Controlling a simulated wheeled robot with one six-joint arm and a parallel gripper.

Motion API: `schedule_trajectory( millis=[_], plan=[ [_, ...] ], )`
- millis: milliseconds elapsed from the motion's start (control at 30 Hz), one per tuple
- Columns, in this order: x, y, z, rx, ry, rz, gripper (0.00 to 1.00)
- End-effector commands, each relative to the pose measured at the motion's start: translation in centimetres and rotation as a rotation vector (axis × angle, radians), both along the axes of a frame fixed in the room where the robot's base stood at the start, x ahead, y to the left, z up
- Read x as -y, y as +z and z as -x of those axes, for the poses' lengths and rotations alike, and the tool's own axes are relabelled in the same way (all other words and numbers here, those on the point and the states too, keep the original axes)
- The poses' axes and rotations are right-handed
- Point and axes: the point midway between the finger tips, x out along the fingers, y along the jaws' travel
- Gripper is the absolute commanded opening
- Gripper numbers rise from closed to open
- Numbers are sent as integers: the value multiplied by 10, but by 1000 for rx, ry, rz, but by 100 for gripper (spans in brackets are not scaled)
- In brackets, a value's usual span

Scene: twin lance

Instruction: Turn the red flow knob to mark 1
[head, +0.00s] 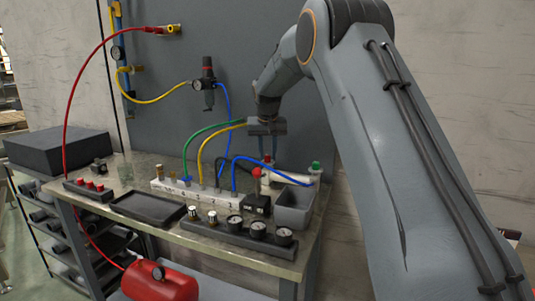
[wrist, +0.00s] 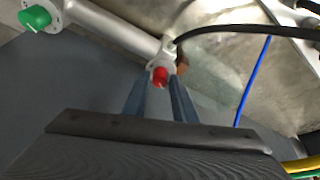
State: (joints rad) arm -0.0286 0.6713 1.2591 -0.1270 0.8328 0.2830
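The red flow knob (wrist: 160,75) sits on a pale fitting at one end of a grey cylinder (wrist: 112,27) in the wrist view. My gripper (wrist: 160,82) points at it, with one finger on either side of the knob. The fingers look apart, with a narrow gap to the knob; contact is not clear. In the head view my gripper (head: 268,132) points down above the bench's back right, over the cylinder (head: 288,178). The knob's marks and pointer are too small to read.
A green knob (wrist: 35,18) is at the cylinder's other end. A black hose (wrist: 240,30) runs from the fitting, and a blue hose (wrist: 252,80) passes to the right. A grey bin (head: 294,208) and several gauges (head: 258,230) stand in front.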

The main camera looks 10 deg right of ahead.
Motion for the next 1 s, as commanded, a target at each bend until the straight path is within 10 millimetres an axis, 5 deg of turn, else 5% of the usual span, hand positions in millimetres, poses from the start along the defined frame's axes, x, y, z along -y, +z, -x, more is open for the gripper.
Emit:
schedule_trajectory(
  millis=[133,567,1000],
  plan=[
    [0,0,0,0,0,0,0],
    [1,1,0,0,85,-1,0],
    [6,0,-1,1,441,-1,0]
  ],
)
